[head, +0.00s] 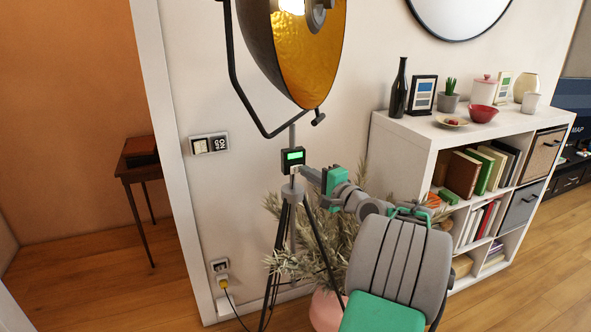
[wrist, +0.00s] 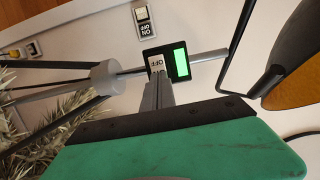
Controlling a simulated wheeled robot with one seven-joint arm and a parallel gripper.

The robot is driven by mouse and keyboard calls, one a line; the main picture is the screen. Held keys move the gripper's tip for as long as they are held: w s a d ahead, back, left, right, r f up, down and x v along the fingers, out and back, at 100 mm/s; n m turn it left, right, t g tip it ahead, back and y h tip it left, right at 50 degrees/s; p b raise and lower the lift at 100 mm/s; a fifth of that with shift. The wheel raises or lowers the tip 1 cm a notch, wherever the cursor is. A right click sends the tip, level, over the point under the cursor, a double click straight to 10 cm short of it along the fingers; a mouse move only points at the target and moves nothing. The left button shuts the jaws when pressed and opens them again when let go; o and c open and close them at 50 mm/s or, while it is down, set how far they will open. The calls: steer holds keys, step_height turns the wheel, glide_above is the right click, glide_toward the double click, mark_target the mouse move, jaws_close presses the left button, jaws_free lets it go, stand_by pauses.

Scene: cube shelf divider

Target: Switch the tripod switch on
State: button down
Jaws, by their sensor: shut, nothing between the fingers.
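The tripod lamp (head: 293,205) stands in front of the white wall, with a large black shade that is gold inside and a bright bulb (head: 291,5). Its tripod switch (head: 293,160) is a small black box on the pole with a green lit face; it also shows in the wrist view (wrist: 181,62). A pale part marked OFF (wrist: 157,63) sits beside the green face. My gripper (head: 301,171) is shut and empty, its fingertips (wrist: 157,82) right at the OFF part. I cannot tell whether they touch it.
A wall switch (head: 209,144) marked ON/OFF is left of the lamp. A socket with a yellow plug (head: 223,281) is below. A plant in a pink pot (head: 328,310) stands behind the tripod legs. A white shelf (head: 408,145) with books and vases is at the right.

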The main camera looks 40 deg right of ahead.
steer(key=shift+w, duration=0.15)
steer(key=s+a, duration=0.1)
steer(key=s, duration=0.4)
steer(key=shift+s+a+b, duration=0.35)
steer(key=shift+s, duration=0.05)
